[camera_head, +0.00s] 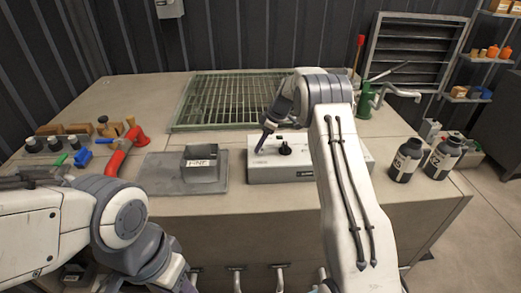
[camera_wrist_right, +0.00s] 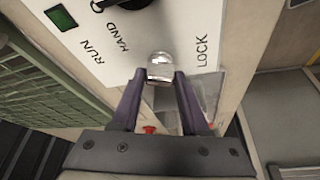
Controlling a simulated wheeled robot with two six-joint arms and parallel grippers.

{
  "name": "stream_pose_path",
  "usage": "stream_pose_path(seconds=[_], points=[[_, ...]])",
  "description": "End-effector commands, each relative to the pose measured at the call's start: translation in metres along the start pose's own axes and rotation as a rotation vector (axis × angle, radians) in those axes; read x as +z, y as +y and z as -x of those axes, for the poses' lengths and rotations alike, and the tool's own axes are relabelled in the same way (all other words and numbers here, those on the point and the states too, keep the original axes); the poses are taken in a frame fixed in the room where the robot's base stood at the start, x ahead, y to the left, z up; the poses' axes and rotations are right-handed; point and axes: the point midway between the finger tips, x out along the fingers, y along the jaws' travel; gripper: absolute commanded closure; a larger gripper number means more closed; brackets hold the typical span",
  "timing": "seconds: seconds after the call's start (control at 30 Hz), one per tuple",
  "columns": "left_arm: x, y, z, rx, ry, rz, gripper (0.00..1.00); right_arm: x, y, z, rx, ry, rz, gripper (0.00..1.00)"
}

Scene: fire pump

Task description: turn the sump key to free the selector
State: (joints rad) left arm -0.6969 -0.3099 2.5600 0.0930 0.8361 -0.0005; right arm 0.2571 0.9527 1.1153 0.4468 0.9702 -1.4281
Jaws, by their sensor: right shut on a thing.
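The pale control box (camera_head: 262,173) stands on the bench in the head view, with the black selector knob (camera_head: 285,148) on its top. The wrist view shows part of the selector (camera_wrist_right: 122,3) at the top edge, near the words RUN and HAND. The silver sump key (camera_wrist_right: 159,66) is on the panel beside the word LOCK. My right gripper (camera_wrist_right: 160,78) is shut on the key, its purple fingertips on either side of it. In the head view the right gripper (camera_head: 266,139) reaches the box's left end; the key is too small to tell there. My left gripper is not in view.
A grey plate with a small open box (camera_head: 199,171) lies left of the control box. A red-orange pipe piece (camera_head: 122,154) lies further left. A green grating (camera_head: 228,98) is behind. Black bottles (camera_head: 406,160) and a green hand pump (camera_head: 366,100) are at the right.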

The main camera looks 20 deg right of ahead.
Motion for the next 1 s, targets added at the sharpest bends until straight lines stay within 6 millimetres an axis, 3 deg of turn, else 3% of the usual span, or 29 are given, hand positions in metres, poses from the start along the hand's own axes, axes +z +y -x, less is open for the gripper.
stream_pose_path(seconds=[0.5, 1.0], points=[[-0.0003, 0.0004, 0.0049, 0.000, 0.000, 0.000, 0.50, -0.0001, 0.0024, 0.0007, -0.123, -0.002, 0.296, 1.00], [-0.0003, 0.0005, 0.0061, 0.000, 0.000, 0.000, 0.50, 0.0000, 0.0027, 0.0004, -0.142, -0.002, 0.345, 1.00]])
